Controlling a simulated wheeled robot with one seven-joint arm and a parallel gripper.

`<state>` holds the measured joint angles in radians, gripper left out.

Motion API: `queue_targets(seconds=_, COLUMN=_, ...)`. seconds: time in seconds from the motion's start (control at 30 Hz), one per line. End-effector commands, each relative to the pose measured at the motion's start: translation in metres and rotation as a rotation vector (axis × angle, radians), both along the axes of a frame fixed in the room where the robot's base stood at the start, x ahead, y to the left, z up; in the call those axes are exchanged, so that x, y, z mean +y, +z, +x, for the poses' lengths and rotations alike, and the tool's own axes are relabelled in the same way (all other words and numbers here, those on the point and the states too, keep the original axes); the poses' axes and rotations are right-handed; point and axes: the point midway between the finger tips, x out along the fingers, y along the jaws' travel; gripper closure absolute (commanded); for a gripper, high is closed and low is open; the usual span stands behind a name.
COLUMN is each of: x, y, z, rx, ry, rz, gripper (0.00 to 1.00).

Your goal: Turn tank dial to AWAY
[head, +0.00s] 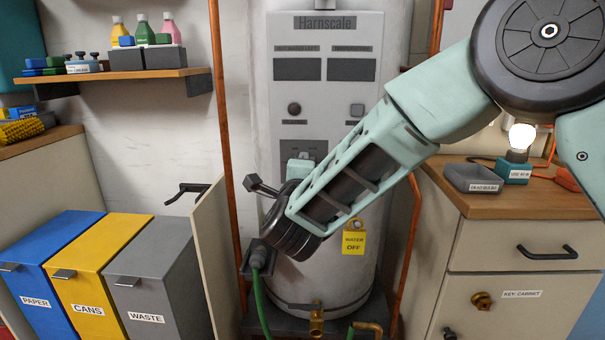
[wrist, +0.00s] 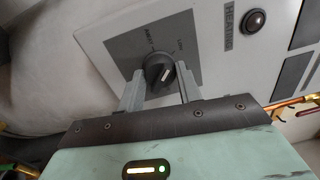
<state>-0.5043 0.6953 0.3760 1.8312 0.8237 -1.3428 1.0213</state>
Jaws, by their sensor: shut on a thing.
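The tank dial (wrist: 159,71) is a dark round knob with a pale pointer mark. In the head view, the white tank (head: 347,112) stands in the middle, marked "Harnscale". There my forearm and wrist hide the dial, and part of its dark plate (head: 292,146) shows above my wrist.
A yellow "WATER OFF" tag (head: 354,242) hangs on the tank beside my forearm. Copper pipes (head: 222,120) run up beside the tank. An open door panel (head: 212,255) stands left of it. A wooden-topped cabinet (head: 520,235) is at right; bins (head: 163,270) are at left.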

Motion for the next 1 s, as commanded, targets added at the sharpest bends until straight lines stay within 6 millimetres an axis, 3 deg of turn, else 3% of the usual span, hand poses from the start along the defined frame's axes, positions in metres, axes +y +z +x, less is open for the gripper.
queue_targets(seconds=0.6, x=0.0, y=-0.0005, z=-0.0011, rx=0.022, ry=0.003, rz=-0.554, gripper=0.88)
queue_targets(seconds=1.0, x=0.0, y=-0.0013, z=-0.0011, rx=0.029, ry=0.003, rz=-0.743, gripper=0.88)
